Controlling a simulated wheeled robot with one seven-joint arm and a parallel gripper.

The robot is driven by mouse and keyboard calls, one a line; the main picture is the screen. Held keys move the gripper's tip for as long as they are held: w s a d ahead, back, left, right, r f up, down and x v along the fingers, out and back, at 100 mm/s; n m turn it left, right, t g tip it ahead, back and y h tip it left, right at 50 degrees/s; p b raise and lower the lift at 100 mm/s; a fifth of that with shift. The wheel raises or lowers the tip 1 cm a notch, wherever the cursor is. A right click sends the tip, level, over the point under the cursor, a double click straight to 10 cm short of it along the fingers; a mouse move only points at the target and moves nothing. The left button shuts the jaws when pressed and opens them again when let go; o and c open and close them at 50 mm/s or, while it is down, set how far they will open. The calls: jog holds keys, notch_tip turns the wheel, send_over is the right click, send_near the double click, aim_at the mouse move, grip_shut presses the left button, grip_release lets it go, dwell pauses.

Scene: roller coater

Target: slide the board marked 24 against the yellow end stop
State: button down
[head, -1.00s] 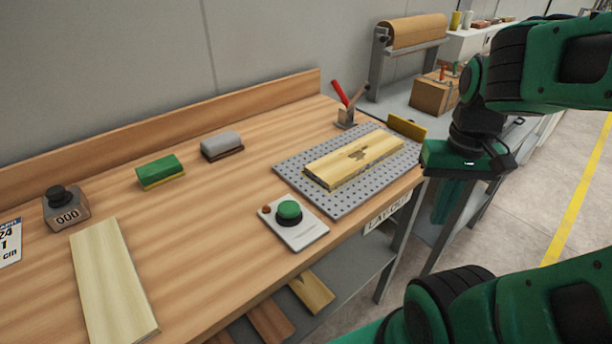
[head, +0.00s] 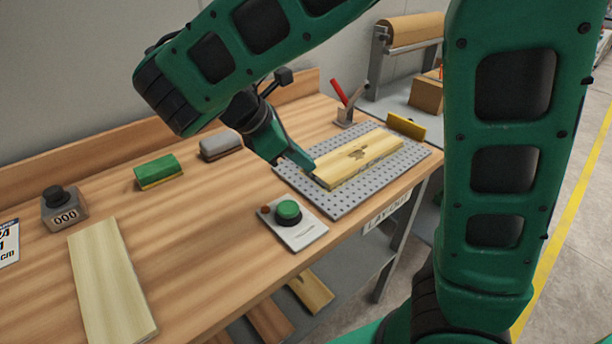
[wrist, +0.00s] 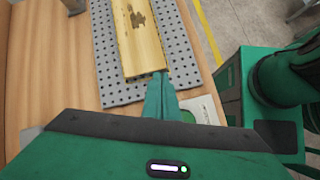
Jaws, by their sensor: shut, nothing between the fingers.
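A pale yellow wooden board (head: 360,158) with a dark blotch lies flat on a grey perforated plate (head: 345,205). I cannot read a 24 on it. The yellow end stop (head: 406,126) stands at the plate's far right edge, with a small gap between it and the board. My gripper (head: 310,168) is shut and empty, pointing down at the board's near left end. In the wrist view the closed fingertips (wrist: 161,77) are right at the end of the board (wrist: 138,45); I cannot tell whether they touch. The stop is out of that view.
A green push button (head: 289,211) on a white plate sits in front of the perforated plate. A pale plank (head: 110,285), a counter block (head: 65,210), a green block (head: 158,170) and a grey block (head: 220,144) lie to the left.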

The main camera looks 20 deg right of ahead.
jog(key=a+n+t+h, duration=0.1)
jog(key=a+n+t, duration=0.1)
jog(key=a+n, duration=0.5)
jog(key=d+f, duration=0.1)
jog(key=f, duration=0.1)
jog(key=d+f+m, duration=0.1)
jog(key=d+f, duration=0.1)
jog(key=w+d+f+m, duration=0.1)
jog(key=d+f, duration=0.1)
jog(key=shift+f, duration=0.35)
jog(key=d, duration=0.1)
jog(key=w+d, duration=0.1)
jog(key=d, duration=0.1)
jog(key=shift+f, duration=0.15)
jog(key=shift+w+d, duration=0.25)
jog(key=shift+d, duration=0.25)
